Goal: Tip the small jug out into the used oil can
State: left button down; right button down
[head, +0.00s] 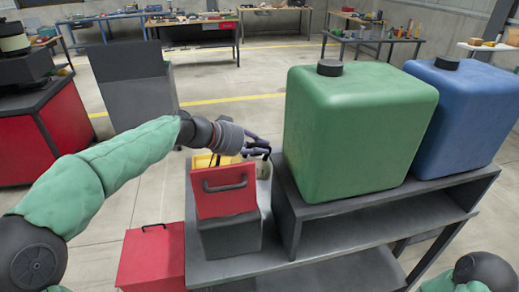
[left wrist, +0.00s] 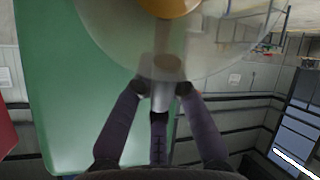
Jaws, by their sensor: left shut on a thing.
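My left gripper (head: 260,150) is at the bench, just left of the green can. It is shut on the small jug (left wrist: 205,45), a translucent vessel with amber content near the top of the left wrist view. The fingertips (left wrist: 161,90) close on its handle. In the head view only a pale bit of the jug (head: 264,170) shows behind the red box. A big green can (head: 355,130) with a black cap and a blue can (head: 455,115) stand on a raised shelf. I cannot read which is the used oil can. My right gripper is out of view.
A red and grey box (head: 228,205) with a handle stands on the grey bench (head: 240,268), in front of my left gripper. A yellow bin (head: 203,160) is behind it. A red box (head: 150,258) sits lower left. A grey cabinet (head: 135,85) stands farther back.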

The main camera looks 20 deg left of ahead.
aim_at(250, 144)
pick_arm(q)
jog(key=shift+a+b, duration=0.1)
jog(key=shift+b, duration=0.55)
jog(key=shift+s+a+t+h, duration=0.15)
jog(key=shift+s+t+h, duration=0.15)
jog(key=shift+t, duration=0.1)
jog(key=shift+a+r, duration=0.1)
dwell(0.3)
jog(key=shift+s+a+r+t+h, duration=0.3)
jog(key=shift+s+t+h, duration=0.05)
jog(key=shift+t+h, duration=0.25)
jog(key=shift+s+a+r, duration=0.1)
jog(key=shift+s+r, duration=0.05)
dwell(0.6)
jog(key=shift+s+a+r+t+h, duration=0.3)
jog(key=shift+s+a+t+h, duration=0.05)
jog(key=shift+t+h, duration=0.15)
jog(key=shift+s+a+r, duration=0.1)
jog(key=shift+s, duration=0.05)
dwell(0.7)
jog(key=shift+s+a+r+t+h, duration=0.3)
jog(key=shift+s+a+t+h, duration=0.1)
jog(key=shift+t+h, duration=0.3)
